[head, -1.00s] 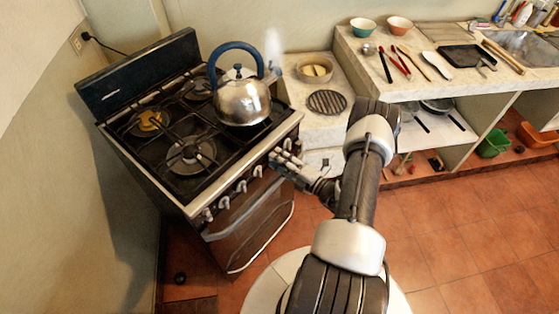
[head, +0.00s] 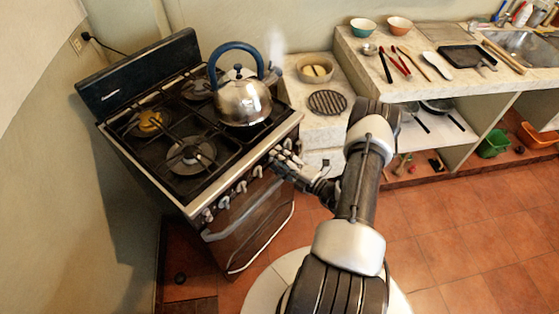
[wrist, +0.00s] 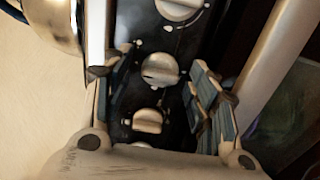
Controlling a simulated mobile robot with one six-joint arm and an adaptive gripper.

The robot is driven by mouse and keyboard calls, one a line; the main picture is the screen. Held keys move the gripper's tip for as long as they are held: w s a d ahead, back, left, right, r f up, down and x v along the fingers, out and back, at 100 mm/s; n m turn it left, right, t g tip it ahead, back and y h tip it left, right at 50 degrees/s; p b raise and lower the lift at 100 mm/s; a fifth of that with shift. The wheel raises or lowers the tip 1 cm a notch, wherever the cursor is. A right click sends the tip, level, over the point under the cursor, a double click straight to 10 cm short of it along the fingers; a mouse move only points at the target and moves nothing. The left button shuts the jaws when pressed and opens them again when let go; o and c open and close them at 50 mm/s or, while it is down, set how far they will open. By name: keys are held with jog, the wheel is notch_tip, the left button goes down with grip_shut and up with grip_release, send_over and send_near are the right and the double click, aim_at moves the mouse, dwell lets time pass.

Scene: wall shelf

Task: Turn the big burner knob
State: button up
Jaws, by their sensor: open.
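The stove's front panel carries a row of pale metallic knobs. In the wrist view one knob (wrist: 160,70) sits between the fingers of my gripper (wrist: 163,78), one finger on each side, with a gap to the right finger. A larger-looking knob (wrist: 180,8) is cut by the top edge, and another knob (wrist: 148,121) lies nearer my palm. I cannot tell which one is the big burner knob.
A steaming kettle (head: 242,101) stands on the stove top (head: 160,165), close above my gripper. The oven door handle (head: 240,216) runs below the knobs. A counter with a round grate (head: 327,103) is to the right. The tiled floor in front is clear.

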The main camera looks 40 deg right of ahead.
jog(key=s+d, duration=0.2)
jog(key=s, duration=0.9)
jog(key=shift+s, duration=0.4)
jog(key=shift+a, duration=0.1)
jog(key=w+a+r+n+g+y, duration=0.3)
jog(key=a+r+n+y, duration=0.15)
jog(key=r+n, duration=0.2)
jog(key=w+a+r+n+g+y, duration=0.3)
jog(key=a+r+n+y, duration=0.15)
jog(key=n, duration=0.25)
jog(key=s+a+r+n+g, duration=0.3)
jog(key=a+r+n+g, duration=0.6)
jog(key=a+n, duration=0.4)
jog(key=s+a+r+n+t+h, duration=0.1)
jog(key=s+a+r+n+h, duration=0.2)
jog(key=n, duration=1)
jog(key=s+a+r+n+t+h, duration=0.1)
jog(key=s+a+r+n+h, duration=0.2)
jog(key=s+r+n+h, duration=0.5)
notch_tip(320, 180, up, 2)
jog(key=n, duration=0.5)
jog(key=shift+s+a+r+h, duration=0.25)
jog(key=shift+s+a+h, duration=0.15)
